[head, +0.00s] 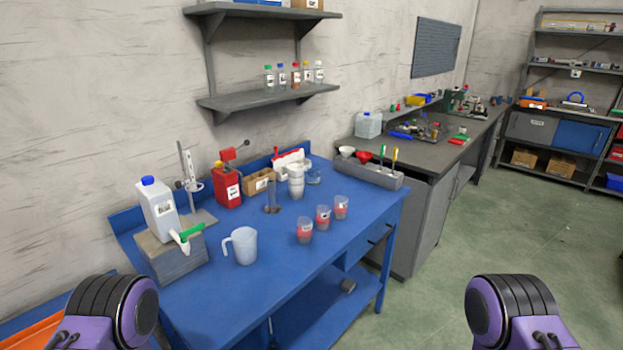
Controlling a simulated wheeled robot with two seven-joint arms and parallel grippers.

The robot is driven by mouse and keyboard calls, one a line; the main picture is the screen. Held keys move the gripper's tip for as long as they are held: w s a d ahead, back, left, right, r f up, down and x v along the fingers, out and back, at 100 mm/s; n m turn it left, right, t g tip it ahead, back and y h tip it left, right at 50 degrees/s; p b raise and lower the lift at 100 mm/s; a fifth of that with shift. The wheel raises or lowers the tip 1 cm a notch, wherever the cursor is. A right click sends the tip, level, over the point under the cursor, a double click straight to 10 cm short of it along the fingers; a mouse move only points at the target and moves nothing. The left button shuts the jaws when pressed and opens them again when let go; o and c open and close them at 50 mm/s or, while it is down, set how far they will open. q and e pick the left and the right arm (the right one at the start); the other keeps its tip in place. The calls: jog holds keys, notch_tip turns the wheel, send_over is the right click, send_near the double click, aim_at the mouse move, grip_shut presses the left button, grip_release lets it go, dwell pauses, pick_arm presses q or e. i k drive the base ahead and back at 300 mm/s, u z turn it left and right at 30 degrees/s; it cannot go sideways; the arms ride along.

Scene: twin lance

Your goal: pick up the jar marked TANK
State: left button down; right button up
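Three clear jars with red contents or bands and small white labels stand in a slanting row on the blue bench (285,262): the near jar (305,231), the middle jar (323,217) and the far jar (341,207). Several small bottles with coloured caps, including a red-brown one (295,76), stand on the lower wall shelf (268,97). The lettering is too small to read, so I cannot tell which is marked TANK. Only purple and black parts of my two arms show at the bottom corners. Neither gripper is in view.
A clear pitcher (242,246) stands left of the jars. A white jug (157,210) stands on a grey block (170,258). A red can (227,187) and a cardboard box (259,181) are behind. A grey tool tray (366,174) is beyond the jars. The bench front is clear.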

aim_at(340, 208)
jog(key=z, duration=2.05)
jog(key=i, duration=2.55)
jog(key=u, duration=2.5)
